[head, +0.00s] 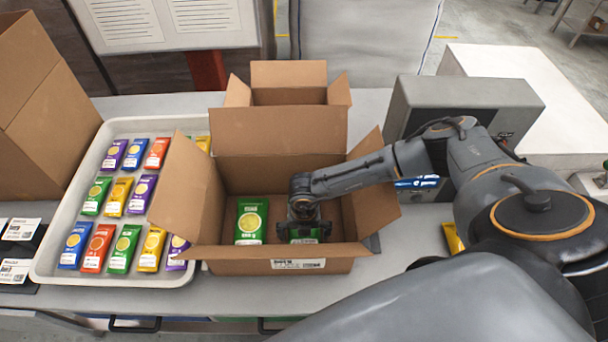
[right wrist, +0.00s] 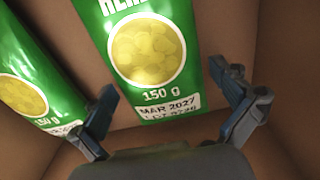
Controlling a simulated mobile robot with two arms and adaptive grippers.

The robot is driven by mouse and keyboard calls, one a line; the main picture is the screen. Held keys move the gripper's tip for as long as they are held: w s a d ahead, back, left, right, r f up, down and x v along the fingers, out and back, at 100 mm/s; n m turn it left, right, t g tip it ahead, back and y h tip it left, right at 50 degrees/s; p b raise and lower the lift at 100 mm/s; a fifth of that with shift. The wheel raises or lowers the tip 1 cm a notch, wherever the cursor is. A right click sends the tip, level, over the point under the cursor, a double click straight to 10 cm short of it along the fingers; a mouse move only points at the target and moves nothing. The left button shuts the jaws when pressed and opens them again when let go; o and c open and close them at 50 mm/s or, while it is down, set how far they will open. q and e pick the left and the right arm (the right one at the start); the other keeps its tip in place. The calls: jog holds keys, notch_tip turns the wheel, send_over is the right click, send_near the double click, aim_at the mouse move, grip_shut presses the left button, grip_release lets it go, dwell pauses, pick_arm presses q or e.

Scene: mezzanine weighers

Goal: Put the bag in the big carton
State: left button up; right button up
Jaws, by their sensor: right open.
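The big carton (head: 265,266) stands open on the counter with its flaps spread. A green bag (head: 251,220) with a yellow round picture lies inside it on the left. My right gripper (head: 304,232) reaches down into the carton, over a second green bag (head: 303,238) that it partly hides. In the right wrist view that bag (right wrist: 145,50) lies between and beyond the spread fingers of the right gripper (right wrist: 172,112), which is open. The other green bag (right wrist: 30,80) is to its left there. My left gripper is out of view.
A white tray (head: 45,262) of several coloured bags stands left of the carton. A smaller open carton (head: 288,95) is behind, and a grey machine (head: 460,100) is at the right. A yellow bag (head: 453,238) lies partly behind my arm. A tall carton (head: 40,110) stands far left.

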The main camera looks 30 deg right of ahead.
jog(key=shift+r, duration=0.6)
notch_tip(320, 180, up, 11)
jog(key=b, duration=0.3)
